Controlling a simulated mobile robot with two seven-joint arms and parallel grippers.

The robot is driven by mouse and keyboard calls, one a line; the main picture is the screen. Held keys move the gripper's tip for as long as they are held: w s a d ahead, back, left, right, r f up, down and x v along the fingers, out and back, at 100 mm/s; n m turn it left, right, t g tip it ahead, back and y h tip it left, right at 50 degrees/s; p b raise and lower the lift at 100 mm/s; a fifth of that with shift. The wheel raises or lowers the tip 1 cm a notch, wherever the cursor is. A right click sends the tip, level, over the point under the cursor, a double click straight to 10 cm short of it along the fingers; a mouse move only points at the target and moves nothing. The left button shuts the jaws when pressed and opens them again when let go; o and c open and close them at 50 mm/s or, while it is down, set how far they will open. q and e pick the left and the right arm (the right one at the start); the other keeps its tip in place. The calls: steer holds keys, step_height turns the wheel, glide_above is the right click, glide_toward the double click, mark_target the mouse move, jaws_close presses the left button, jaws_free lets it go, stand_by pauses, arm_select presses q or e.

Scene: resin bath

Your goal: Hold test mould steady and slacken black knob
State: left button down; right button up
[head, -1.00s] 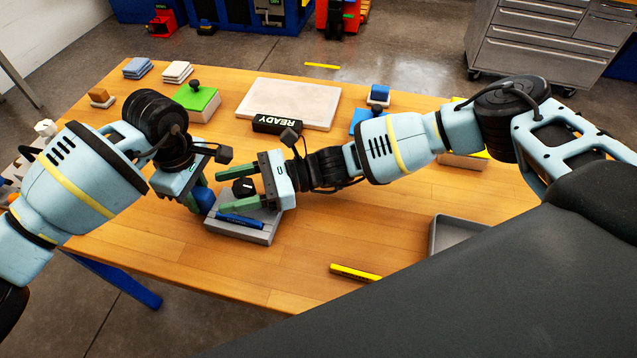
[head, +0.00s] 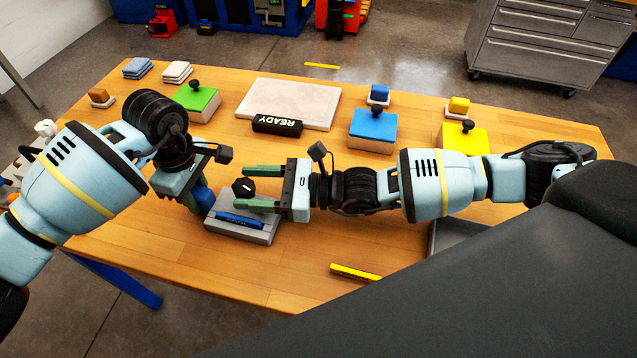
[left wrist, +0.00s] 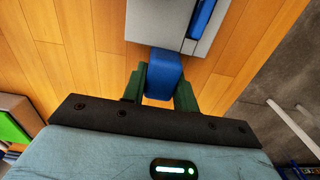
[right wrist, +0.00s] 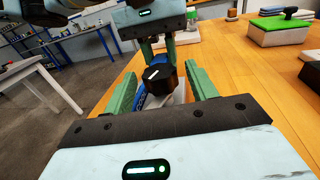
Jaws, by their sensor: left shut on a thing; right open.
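The test mould is a grey block (head: 262,234) with a blue bar (head: 240,220) along its front and a blue grip block (left wrist: 164,76) at its left end. My left gripper (left wrist: 160,88) is shut on that blue grip block. The black knob (head: 243,187) stands on top of the mould; in the right wrist view the knob (right wrist: 158,77) shows a white pointer line. My right gripper (head: 256,188) is open, fingers pointing left. Its fingertips lie close to the knob, one to each side in the right wrist view. I cannot tell whether they touch it.
A black READY sign (head: 277,125) stands before a pale slab (head: 290,103). Green (head: 196,103), blue (head: 371,131) and yellow (head: 463,143) boxes with black knobs stand farther back. A yellow marker bar (head: 355,272) lies near the front edge. A grey tray (head: 450,236) is partly hidden at right.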

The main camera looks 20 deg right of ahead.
steer(key=v, duration=0.8)
steer(key=shift+s+d, duration=0.1)
steer(key=shift+d, duration=0.2)
steer(key=shift+s+d+f+n+g+y, duration=0.15)
steer(key=shift+d+g, duration=0.1)
steer(key=shift+d, duration=0.25)
steer(key=shift+d+r+n+g+y, duration=0.1)
steer(key=shift+d+n+g, duration=0.1)
steer(key=shift+d, duration=0.35)
steer(key=shift+s+d+f+n+g+y, duration=0.15)
steer(key=shift+d+g, duration=0.1)
steer(key=shift+d, duration=0.25)
steer(key=shift+w+r, duration=0.1)
steer(key=shift+w, duration=0.1)
steer(key=shift+w+d+n+g, duration=0.2)
steer(key=shift+w+n+g, duration=0.45)
steer(key=shift+g, duration=0.25)
steer(key=shift+a, duration=0.1)
steer(key=x, duration=1.1)
steer(key=shift+a+r, duration=0.1)
steer(key=shift+a, duration=0.25)
